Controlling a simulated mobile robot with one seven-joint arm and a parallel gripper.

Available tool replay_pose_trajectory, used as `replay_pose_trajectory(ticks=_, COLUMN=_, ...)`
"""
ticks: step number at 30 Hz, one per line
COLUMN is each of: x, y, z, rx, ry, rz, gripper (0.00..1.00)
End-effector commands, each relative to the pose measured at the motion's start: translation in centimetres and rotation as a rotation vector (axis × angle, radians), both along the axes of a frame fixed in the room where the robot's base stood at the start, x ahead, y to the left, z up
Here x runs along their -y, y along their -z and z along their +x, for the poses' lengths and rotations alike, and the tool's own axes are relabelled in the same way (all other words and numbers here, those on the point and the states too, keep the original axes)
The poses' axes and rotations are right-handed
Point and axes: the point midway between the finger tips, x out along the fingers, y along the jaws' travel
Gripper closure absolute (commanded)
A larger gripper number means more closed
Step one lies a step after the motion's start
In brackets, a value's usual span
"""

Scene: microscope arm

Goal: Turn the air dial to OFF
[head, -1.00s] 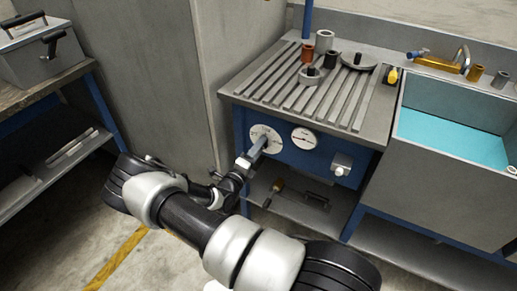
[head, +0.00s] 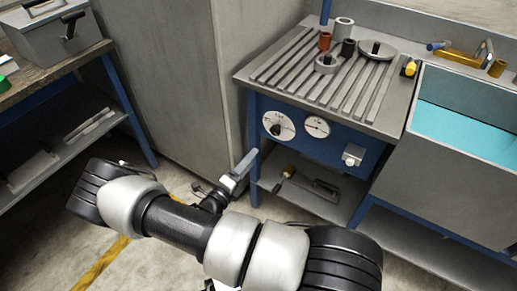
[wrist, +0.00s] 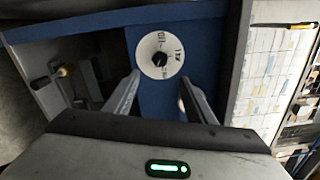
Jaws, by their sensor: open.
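The air dial is a white round plate with a dark knob (head: 279,126) on the left of the blue panel under the slatted bench top. It also shows in the wrist view (wrist: 160,58), ahead of and between my fingers, with small dark markings too small to read. My gripper (head: 247,163) is below and left of the dial in the head view, apart from it. In the wrist view my gripper's two fingers (wrist: 165,90) are spread wide with nothing between them.
A white gauge (head: 316,127) and a small white switch box (head: 352,155) sit right of the dial. A shelf (head: 310,198) with tools lies below the panel. A grey cabinet (head: 175,80) stands left of the bench, and a sink (head: 465,135) stands right.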

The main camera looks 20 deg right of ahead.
Motion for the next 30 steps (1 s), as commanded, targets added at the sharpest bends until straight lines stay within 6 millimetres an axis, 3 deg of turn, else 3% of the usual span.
replay_pose_trajectory(ticks=7, x=-1.9, y=0.0, z=-1.5, rx=0.0, ry=-0.001, rz=0.0, gripper=0.5)
replay_pose_trajectory(ticks=24, x=-2.0, y=-0.1, z=-1.6, rx=0.002, ry=0.003, rz=0.002, gripper=0.5)
replay_pose_trajectory(ticks=28, x=-1.7, y=-1.4, z=-1.8, rx=0.053, ry=0.065, rz=0.07, gripper=0.5)
replay_pose_trajectory(ticks=30, x=-1.2, y=-3.0, z=-2.1, rx=0.121, ry=0.146, rz=0.157, gripper=0.5)
